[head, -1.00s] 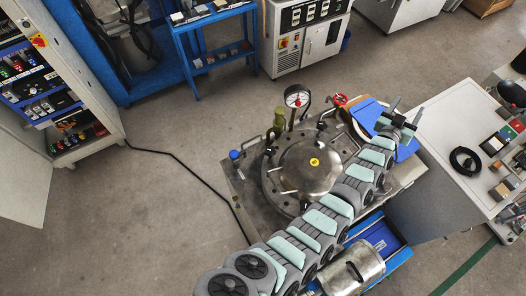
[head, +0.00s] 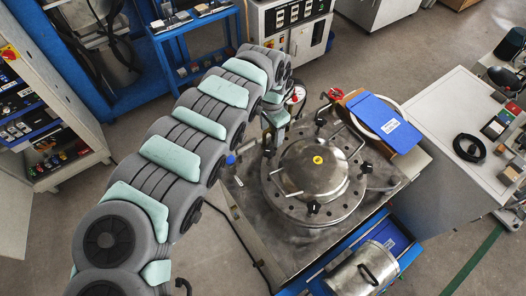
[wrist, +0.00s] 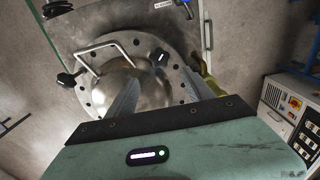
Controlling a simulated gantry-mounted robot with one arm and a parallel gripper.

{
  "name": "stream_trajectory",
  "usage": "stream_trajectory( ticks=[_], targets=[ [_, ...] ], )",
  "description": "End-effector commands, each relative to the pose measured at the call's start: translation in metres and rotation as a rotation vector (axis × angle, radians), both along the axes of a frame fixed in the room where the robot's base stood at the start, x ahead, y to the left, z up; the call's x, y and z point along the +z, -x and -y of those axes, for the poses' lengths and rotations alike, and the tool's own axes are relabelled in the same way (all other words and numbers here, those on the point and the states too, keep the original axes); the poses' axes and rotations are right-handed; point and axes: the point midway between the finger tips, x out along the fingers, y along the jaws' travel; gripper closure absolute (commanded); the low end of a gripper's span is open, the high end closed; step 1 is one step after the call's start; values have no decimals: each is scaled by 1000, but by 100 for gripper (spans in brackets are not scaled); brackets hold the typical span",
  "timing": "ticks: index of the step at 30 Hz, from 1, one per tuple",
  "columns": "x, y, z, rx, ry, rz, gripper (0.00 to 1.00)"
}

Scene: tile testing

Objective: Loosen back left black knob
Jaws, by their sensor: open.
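The round metal pressure vessel (head: 318,168) has a domed lid, a bolted rim and black knobs around it. In the head view the left-rear black knob (head: 268,152) sits at the rim, just below my arm's end. In the wrist view a black knob (wrist: 160,58) with a white mark lies between and just beyond the fingertips of my gripper (wrist: 160,76). My gripper is open and empty, its two fingers spread on either side of that knob. I cannot tell the exact gap. Another black knob (wrist: 68,78) shows at left.
A bent lid handle (wrist: 104,50) is near the fingers. A yellow-green fitting (wrist: 212,86) is close on the right. The pressure gauge (head: 298,93) and red valve (head: 336,95) stand behind the vessel. A blue binder (head: 384,122) lies at back right.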

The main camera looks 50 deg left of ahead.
Motion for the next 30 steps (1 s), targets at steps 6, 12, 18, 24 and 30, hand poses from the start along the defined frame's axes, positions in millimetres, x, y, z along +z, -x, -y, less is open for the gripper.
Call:
stream_trajectory(
  ticks=[6,12,18,24,30],
  targets=[
    [-18,7,0,-2,4,-20,39],
    [-57,6,2,-2,5,-18,39],
    [-88,6,1,-1,3,-16,39],
    [-103,6,-1,0,0,-15,39],
    [-108,6,-1,-1,-1,-16,39]
  ],
)
